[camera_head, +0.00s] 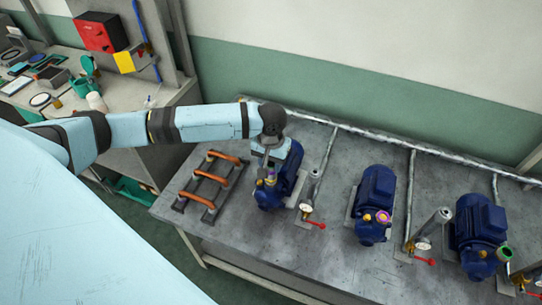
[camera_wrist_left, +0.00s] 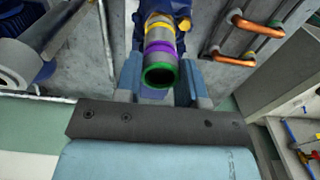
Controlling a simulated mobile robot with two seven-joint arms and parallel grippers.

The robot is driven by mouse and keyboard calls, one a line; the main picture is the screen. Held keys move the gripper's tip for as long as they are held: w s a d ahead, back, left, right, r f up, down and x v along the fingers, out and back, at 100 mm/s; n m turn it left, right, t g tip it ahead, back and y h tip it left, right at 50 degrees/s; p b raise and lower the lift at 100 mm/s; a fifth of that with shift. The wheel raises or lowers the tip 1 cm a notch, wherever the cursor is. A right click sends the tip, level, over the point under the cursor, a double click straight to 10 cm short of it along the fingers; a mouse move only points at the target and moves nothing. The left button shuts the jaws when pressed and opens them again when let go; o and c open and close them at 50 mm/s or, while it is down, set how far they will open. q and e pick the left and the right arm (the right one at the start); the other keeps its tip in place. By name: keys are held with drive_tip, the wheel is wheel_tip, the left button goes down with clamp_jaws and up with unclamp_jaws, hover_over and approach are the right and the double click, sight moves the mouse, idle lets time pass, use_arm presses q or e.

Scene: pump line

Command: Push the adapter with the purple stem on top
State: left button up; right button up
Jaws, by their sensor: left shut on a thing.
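My left gripper (camera_head: 269,158) reaches down over the left blue pump (camera_head: 268,196) and is shut on the adapter (camera_head: 271,172). In the left wrist view the adapter (camera_wrist_left: 160,62) is a grey tube with a purple band, a yellow-gold ring beyond it and a green-rimmed open end towards the camera. The gripper's fingers (camera_wrist_left: 159,82) stand on both sides of it. The adapter lines up with the top of the blue pump (camera_wrist_left: 145,10); how deep it sits in the port cannot be told. My right gripper is not in view.
The middle pump (camera_head: 376,195) has a purple-ringed port, and the right pump (camera_head: 478,225) a green-ringed one. A rack with copper-coloured handles (camera_head: 208,186) lies left of the left pump. Valves with red levers (camera_head: 316,225) and pipes stand between pumps. The grey table's (camera_head: 300,258) front strip is clear.

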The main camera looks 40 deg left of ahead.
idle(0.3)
use_arm(q)
drive_tip(key=o, duration=1)
drive_tip(key=shift+f, duration=0.1)
wheel_tip(320, 180, up, 4)
drive_tip(key=p, duration=0.4)
drive_tip(key=shift+f, duration=0.25)
drive_tip(key=shift+r, duration=1.3)
